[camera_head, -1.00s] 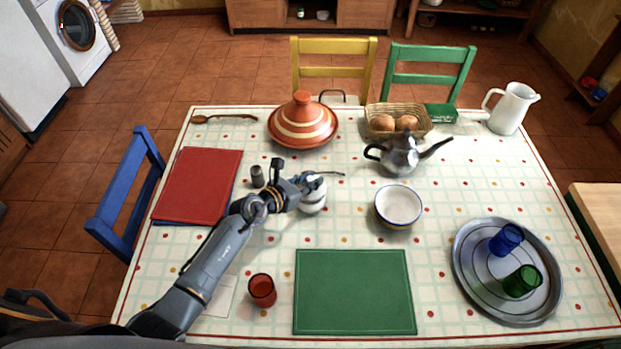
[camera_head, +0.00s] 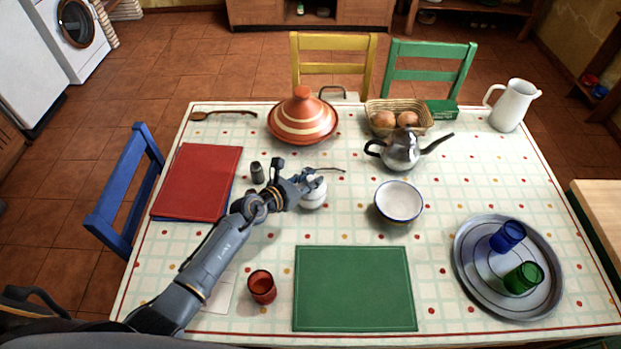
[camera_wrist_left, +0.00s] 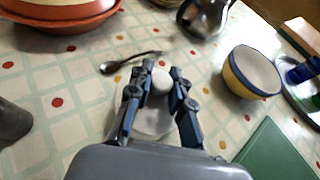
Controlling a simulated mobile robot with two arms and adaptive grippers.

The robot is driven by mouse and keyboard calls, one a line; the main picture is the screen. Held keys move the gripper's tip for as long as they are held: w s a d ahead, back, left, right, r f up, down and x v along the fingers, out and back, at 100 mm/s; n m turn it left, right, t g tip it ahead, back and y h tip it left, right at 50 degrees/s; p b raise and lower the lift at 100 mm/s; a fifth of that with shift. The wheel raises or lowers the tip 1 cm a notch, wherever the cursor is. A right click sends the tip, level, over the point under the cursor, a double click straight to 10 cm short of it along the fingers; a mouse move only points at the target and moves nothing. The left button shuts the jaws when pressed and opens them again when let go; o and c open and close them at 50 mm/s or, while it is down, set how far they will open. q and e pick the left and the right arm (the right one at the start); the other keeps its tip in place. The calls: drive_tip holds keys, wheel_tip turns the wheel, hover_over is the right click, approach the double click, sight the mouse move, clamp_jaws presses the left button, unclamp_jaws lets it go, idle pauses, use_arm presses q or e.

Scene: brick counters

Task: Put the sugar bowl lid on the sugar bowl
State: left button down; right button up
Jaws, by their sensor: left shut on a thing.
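The white sugar bowl (camera_head: 314,197) stands on the tablecloth left of the table's middle, partly hidden by my left gripper (camera_head: 312,181). In the left wrist view its white body (camera_wrist_left: 152,122) shows between my fingers. My left gripper (camera_wrist_left: 158,78) is shut on a small white rounded piece, which I take to be the sugar bowl lid (camera_wrist_left: 160,84). The lid is at the bowl's top; I cannot tell whether it rests on the rim or is slightly above it. My right gripper is not in view.
A metal spoon (camera_head: 330,169) lies just behind the bowl. A dark shaker (camera_head: 257,173) stands to its left, a tagine (camera_head: 303,120) behind, and a blue-rimmed bowl (camera_head: 399,203) and teapot (camera_head: 402,152) to the right. A green mat (camera_head: 354,289) lies in front.

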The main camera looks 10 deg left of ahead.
use_arm(q)
drive_tip(key=shift+f, duration=0.3)
idle(0.5)
drive_tip(key=c, duration=1.1)
unclamp_jaws()
drive_tip(key=shift+s, duration=0.1)
drive_tip(key=v, duration=1.2)
drive_tip(key=shift+f, duration=0.1)
